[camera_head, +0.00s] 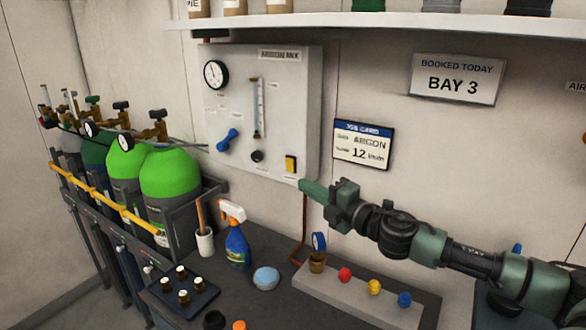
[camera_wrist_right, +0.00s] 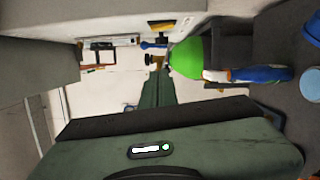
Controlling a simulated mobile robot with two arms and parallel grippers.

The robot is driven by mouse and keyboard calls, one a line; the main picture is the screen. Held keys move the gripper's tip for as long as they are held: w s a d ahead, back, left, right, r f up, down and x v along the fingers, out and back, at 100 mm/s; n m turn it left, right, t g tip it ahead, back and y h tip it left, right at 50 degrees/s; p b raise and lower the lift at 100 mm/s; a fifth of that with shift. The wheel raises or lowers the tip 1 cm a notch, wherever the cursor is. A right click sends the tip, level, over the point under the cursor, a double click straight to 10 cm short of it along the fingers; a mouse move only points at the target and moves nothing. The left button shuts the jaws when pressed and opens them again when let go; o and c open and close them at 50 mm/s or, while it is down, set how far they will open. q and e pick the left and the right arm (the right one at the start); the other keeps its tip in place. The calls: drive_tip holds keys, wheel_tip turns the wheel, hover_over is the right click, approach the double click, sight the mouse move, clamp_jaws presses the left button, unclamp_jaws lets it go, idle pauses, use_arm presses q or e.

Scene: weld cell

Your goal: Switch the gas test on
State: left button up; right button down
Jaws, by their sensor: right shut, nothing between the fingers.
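The argon mix panel (camera_head: 262,150) is a grey box on the back wall. A small yellow-and-black switch (camera_head: 291,163) sits at its lower right; I cannot read its label or tell its position. The yellow piece also shows in the right wrist view (camera_wrist_right: 161,26). My right gripper (camera_head: 303,185) is shut and empty, its green fingertips just below and right of the switch, apparently apart from it. Its closed fingers also show in the wrist view (camera_wrist_right: 158,75). My left gripper is in neither view.
The panel also has a gauge (camera_head: 215,74), a flow tube (camera_head: 258,108), a blue lever (camera_head: 229,139) and a black knob (camera_head: 257,156). Green cylinders (camera_head: 170,180) stand left. A spray bottle (camera_head: 237,243) and a block with coloured knobs (camera_head: 350,297) are on the bench below.

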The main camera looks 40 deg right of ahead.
sight(290, 165)
drive_tip(key=w+d+p, duration=0.2)
drive_tip(key=w+p, duration=0.3)
drive_tip(key=w, duration=0.5)
drive_tip(key=shift+d+r, duration=0.25)
drive_tip(key=shift+r, duration=0.1)
idle(0.3)
